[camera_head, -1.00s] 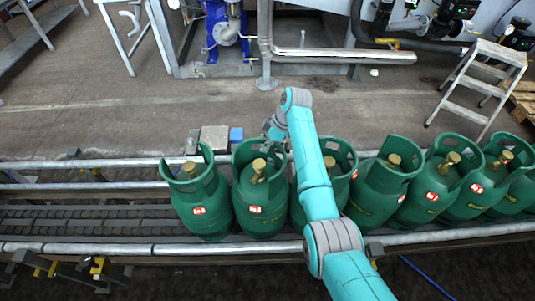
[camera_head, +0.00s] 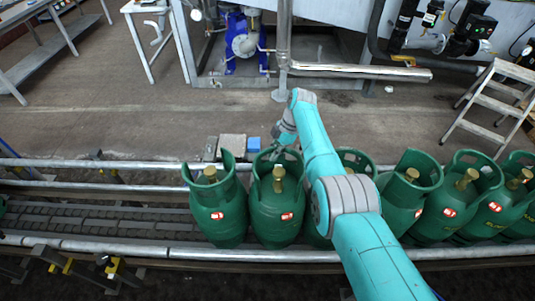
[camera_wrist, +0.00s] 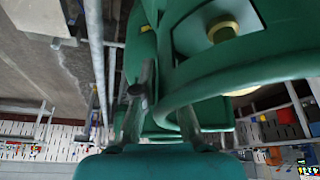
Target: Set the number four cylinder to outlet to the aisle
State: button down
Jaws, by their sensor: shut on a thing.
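Green gas cylinders stand in a row on the conveyor (camera_head: 110,219). In the head view the leftmost cylinder (camera_head: 218,212) stands beside the second cylinder (camera_head: 276,214). A third cylinder (camera_head: 316,237) is partly hidden by my arm, and several more stand to the right. Each has a brass valve inside a green collar; I cannot read the numbers on the red and white labels. My gripper (camera_head: 279,143) is at the far side of the second cylinder's collar and shut on it. In the wrist view my gripper (camera_wrist: 163,100) has its fingers at a green collar rim (camera_wrist: 180,93).
Metal rails (camera_head: 110,243) run along the conveyor. A step stool (camera_head: 497,103) stands at the back right. The conveyor's left stretch is mostly empty.

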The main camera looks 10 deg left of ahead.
dwell(0.4)
jog(key=c, duration=1.3)
grip_release()
jog(key=shift+a, duration=0.1)
jog(key=shift+o, duration=0.2)
jog(key=shift+r, duration=0.1)
jog(key=v, duration=1.1)
jog(key=shift+r, duration=0.4)
